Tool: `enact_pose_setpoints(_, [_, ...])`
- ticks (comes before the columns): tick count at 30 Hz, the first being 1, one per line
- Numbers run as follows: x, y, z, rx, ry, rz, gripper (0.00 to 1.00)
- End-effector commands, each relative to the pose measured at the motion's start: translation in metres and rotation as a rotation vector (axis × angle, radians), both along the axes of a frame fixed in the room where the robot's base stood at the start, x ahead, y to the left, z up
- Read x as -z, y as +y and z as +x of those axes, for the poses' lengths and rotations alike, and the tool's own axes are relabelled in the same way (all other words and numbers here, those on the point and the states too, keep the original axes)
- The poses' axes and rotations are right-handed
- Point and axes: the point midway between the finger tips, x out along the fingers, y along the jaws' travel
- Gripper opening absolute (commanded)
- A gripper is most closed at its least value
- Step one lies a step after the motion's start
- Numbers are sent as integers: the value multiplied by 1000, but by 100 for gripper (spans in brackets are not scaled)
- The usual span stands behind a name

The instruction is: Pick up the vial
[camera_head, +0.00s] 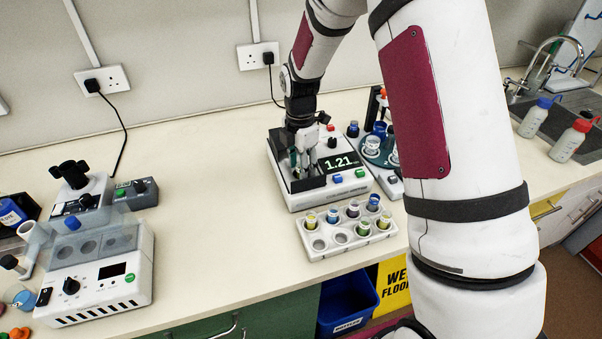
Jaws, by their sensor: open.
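My gripper (305,166) points down over the weighing area of a white balance (337,190). Its fingers are apart, inside the dark draft shield (310,188). A small teal-green patch shows at the left finger; I cannot tell whether it is part of a vial. Any vial on the pan is hidden by the fingers and shield. The balance display (340,163) reads 1.21. In front of the balance, a white rack (330,252) holds several capped vials, among them a yellow-topped vial (311,221) and a blue-topped vial (373,203). Front-left holes of the rack are empty.
A round teal-based carousel (374,158) with containers stands close right of the balance. A white instrument with a dial (98,284) stands at left. Wash bottles (572,141) stand near the sink at right. The bench between the left instrument and the balance is clear.

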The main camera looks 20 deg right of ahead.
Motion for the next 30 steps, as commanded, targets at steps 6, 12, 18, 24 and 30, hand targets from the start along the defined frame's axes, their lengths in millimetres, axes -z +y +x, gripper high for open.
enact_pose_setpoints(6, [0, 0, 0, 0, 0, 0, 14])
enact_pose_setpoints(12, [0, 0, 0, 1, 0, 0, 0])
enact_pose_setpoints(18, [-2, 0, 0, 1, 0, 0, 0])
enact_pose_setpoints(24, [-24, -1, 2, 2, -3, 0, 0])
enact_pose_setpoints(30, [-64, -1, 2, 1, -5, 1, 0])
